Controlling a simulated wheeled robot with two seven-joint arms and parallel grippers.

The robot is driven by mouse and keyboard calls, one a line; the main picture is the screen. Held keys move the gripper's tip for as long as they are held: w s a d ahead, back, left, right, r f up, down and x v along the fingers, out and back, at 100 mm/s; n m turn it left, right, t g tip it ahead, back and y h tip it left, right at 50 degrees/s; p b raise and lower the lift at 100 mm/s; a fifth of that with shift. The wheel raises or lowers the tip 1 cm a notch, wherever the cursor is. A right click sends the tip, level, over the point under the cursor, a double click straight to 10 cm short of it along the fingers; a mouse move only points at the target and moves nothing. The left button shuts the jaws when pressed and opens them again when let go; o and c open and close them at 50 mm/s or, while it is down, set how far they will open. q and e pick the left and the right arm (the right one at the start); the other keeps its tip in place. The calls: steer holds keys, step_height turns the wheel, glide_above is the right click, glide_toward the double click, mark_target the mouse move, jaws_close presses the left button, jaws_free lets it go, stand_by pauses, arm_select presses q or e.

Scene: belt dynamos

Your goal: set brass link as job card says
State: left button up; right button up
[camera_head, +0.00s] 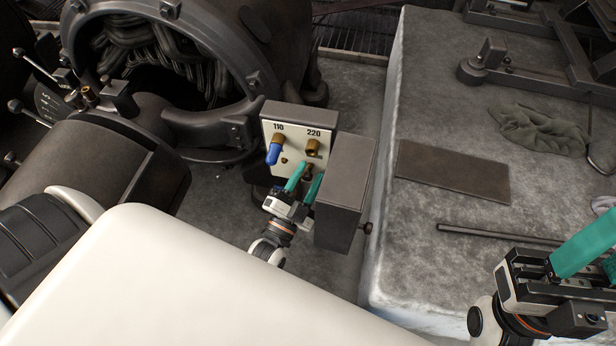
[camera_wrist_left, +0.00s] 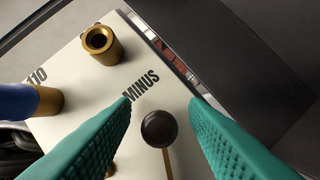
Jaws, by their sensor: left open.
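A connection box has a white panel (camera_head: 288,150) marked 110 and 220. A brass post (camera_head: 312,148) stands under 220, and a blue-capped post (camera_head: 276,150) under 110. In the left wrist view, the dark round knob (camera_wrist_left: 159,130) has a thin brass bar (camera_wrist_left: 168,164), perhaps the brass link, running down from it. The open brass post (camera_wrist_left: 102,44) and blue cap (camera_wrist_left: 16,101) also show, with a MINUS label. My left gripper (camera_head: 305,177) is open at the panel's lower part, its fingers either side of the knob. My right gripper (camera_head: 600,252) is at the right edge, fingertips cut off. I see no readable job card.
A grey cover (camera_head: 345,185) stands at the box's right side, close to my left gripper. A large dark machine (camera_head: 175,60) is behind at left. The stone bench (camera_head: 420,100) at right carries a dark flat plate (camera_head: 453,171), a cloth (camera_head: 540,130) and a rod (camera_head: 490,234).

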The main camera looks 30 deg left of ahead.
arm_select(q)
steer(key=shift+w+r, duration=0.1)
steer(key=shift+w, duration=0.1)
jaws_close()
